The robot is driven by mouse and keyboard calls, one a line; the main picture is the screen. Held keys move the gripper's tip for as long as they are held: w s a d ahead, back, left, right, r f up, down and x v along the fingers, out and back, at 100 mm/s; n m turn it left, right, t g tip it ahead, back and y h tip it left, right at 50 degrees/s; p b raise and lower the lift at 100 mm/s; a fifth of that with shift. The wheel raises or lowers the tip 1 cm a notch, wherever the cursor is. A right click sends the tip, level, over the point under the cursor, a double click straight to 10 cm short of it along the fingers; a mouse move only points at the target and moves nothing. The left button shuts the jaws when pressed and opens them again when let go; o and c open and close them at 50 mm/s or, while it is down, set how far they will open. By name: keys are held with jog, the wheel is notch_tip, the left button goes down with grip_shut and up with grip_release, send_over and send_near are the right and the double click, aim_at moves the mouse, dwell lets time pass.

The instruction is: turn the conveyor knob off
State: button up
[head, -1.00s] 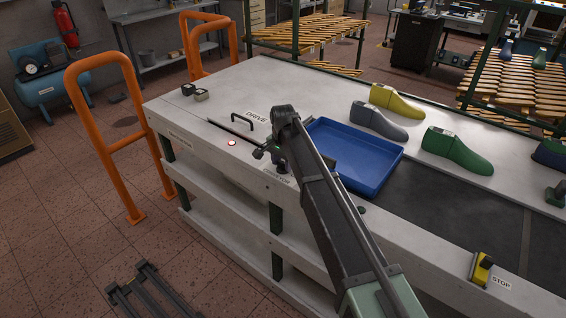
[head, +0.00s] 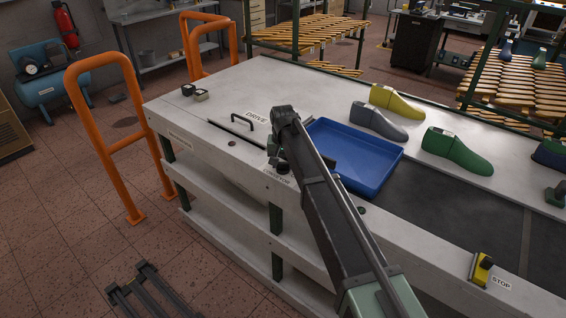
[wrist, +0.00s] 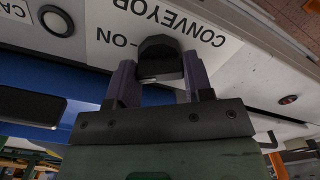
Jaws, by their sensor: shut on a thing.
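In the wrist view a black conveyor knob (wrist: 159,58) sits on the white panel beside the upside-down label CONVEYOR (wrist: 165,18), which also shows "-ON". My gripper (wrist: 160,76) has its two fingers on either side of the knob and is shut on it. In the head view my gripper (head: 274,158) is at the bench's front edge by the conveyor label (head: 277,179); my arm partly hides that spot.
A blue tray (head: 372,184) lies right of my arm, near the dark conveyor belt (head: 440,212). Yellow (head: 396,101), grey (head: 379,122) and green (head: 457,150) shoe lasts stand behind. A black handle (head: 243,121) and a yellow stop switch (head: 481,267) are on the bench.

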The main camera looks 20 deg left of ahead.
aim_at(283, 163)
jog(key=n, duration=0.5)
jog(key=shift+n, duration=0.3)
jog(key=n, duration=0.5)
jog(key=shift+n, duration=0.3)
jog(key=o, duration=0.9)
jog(key=shift+r, duration=0.1)
notch_tip(283, 163, up, 11)
jog(key=p, duration=1.1)
